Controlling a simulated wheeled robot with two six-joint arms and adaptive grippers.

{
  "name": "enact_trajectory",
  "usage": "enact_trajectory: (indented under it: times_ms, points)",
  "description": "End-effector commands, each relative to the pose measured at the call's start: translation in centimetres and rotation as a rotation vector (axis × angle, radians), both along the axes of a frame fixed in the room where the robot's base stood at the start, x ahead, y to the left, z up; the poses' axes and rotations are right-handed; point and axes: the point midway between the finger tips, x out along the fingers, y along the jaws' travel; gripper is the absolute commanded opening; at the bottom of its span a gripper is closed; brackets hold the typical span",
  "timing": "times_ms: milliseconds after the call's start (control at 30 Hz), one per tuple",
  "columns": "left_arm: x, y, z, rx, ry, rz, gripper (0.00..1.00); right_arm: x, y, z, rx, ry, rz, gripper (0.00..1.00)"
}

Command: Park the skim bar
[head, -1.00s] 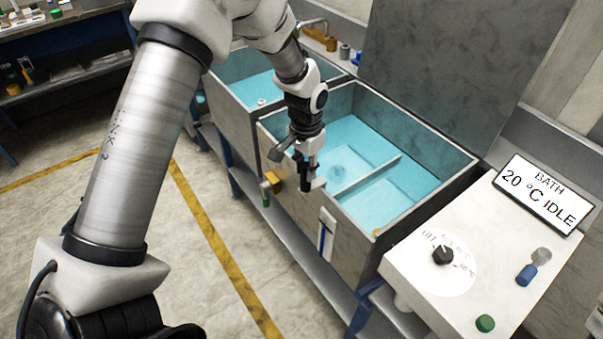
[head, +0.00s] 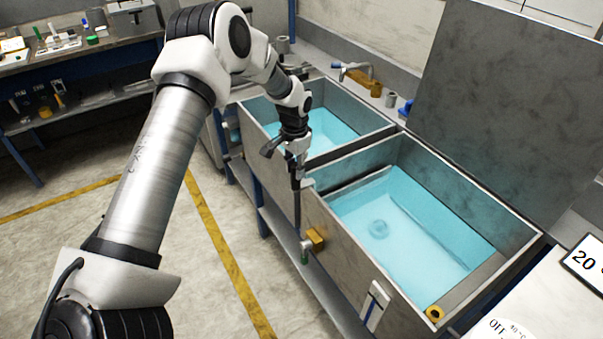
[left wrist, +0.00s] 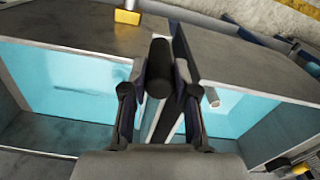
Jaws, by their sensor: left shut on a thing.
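My left gripper (head: 297,172) is at the front rim, near the divider between the two tanks. It is shut on the dark round handle of the skim bar; the handle (left wrist: 158,70) stands between the fingers in the left wrist view. In the head view the handle hangs down in front of the tank wall. The pale skim bar (head: 350,186) appears to run front to back near the left end of the right bath (head: 405,225). The fingers partly hide it in the wrist view. I cannot tell whether it touches the rim. My right gripper is out of view.
The left tank (head: 335,130) also holds blue water. A raised grey lid (head: 500,100) stands behind the right bath. A brass valve (head: 315,238) and a white-and-blue fitting (head: 375,303) project from the front wall. A yellow ring (head: 434,313) is at the front right corner.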

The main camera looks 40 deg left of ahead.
Motion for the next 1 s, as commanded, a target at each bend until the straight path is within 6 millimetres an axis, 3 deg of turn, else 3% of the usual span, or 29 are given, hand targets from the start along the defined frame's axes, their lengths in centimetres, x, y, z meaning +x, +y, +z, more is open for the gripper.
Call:
enact_trajectory:
  times_ms: [500,533,567,600,867,1000]
  points:
    - [0.4,0.8,0.1,0.001,-0.003,0.000,0.00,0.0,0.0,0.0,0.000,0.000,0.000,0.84]
    - [0.4,0.8,0.1,0.001,-0.003,0.000,0.39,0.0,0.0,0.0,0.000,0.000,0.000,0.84]
    - [0.4,0.8,0.1,0.001,-0.004,0.000,0.49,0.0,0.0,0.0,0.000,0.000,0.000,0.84]
    - [0.4,0.8,0.1,0.001,-0.003,0.000,0.54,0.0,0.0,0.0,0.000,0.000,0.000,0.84]
    - [0.4,0.8,0.1,0.001,-0.002,0.000,0.54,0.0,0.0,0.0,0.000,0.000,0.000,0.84]
    - [0.4,0.8,1.3,-0.001,-0.003,0.001,0.54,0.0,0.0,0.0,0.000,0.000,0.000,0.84]
